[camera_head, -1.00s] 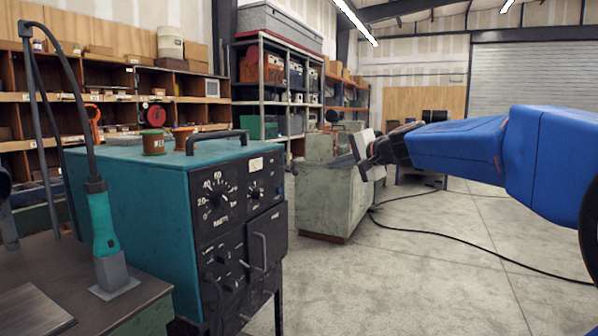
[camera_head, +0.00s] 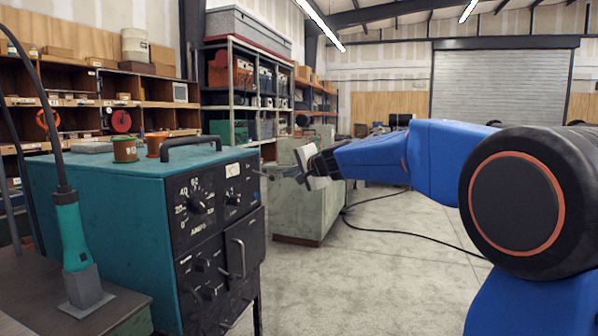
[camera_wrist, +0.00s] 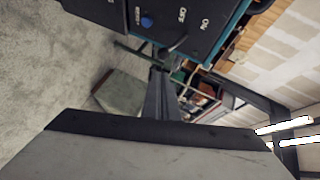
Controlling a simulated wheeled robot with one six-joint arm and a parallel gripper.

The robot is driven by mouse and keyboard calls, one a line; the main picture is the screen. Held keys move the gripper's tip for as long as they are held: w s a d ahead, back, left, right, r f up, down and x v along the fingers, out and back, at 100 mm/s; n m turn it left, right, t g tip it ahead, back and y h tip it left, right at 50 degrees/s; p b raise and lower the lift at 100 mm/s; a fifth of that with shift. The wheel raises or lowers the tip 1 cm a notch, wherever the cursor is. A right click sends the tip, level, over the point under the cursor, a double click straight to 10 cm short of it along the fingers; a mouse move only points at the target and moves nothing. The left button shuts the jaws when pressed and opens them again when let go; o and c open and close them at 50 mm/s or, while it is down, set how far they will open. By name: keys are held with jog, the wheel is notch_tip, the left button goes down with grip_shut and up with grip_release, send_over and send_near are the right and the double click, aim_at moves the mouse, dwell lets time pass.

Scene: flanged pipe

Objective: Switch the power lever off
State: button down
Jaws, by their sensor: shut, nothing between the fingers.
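The teal power unit (camera_head: 105,205) with a black front panel stands at the left in the head view. In the wrist view, its dark panel (camera_wrist: 215,42) shows a blue button and rotated OFF and ON lettering. A dark power lever (camera_wrist: 174,46) shows at the panel's lower edge near that lettering; its exact setting is unclear. My gripper (camera_head: 270,174) points left towards the panel's right side in the head view. In the wrist view my gripper (camera_wrist: 158,78) is shut and empty, its tips close below the lever; I cannot tell whether they touch.
A handle (camera_head: 190,147) and two spools (camera_head: 140,147) are on top of the unit. A teal-handled tool (camera_head: 72,235) stands on the bench at the left. A pale green cabinet (camera_head: 305,210) is behind my gripper. A black cable (camera_head: 375,230) crosses the otherwise clear floor.

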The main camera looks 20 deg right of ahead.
aim_at(263, 175)
jog(key=shift+w+a+f, duration=0.2)
jog(key=shift+w+a, duration=0.05)
jog(key=shift+a, duration=0.3)
jog(key=shift+w+a+f, duration=0.2)
jog(key=shift+a, duration=0.3)
jog(key=shift+a+f, duration=0.1)
jog(key=shift+f, duration=1.05)
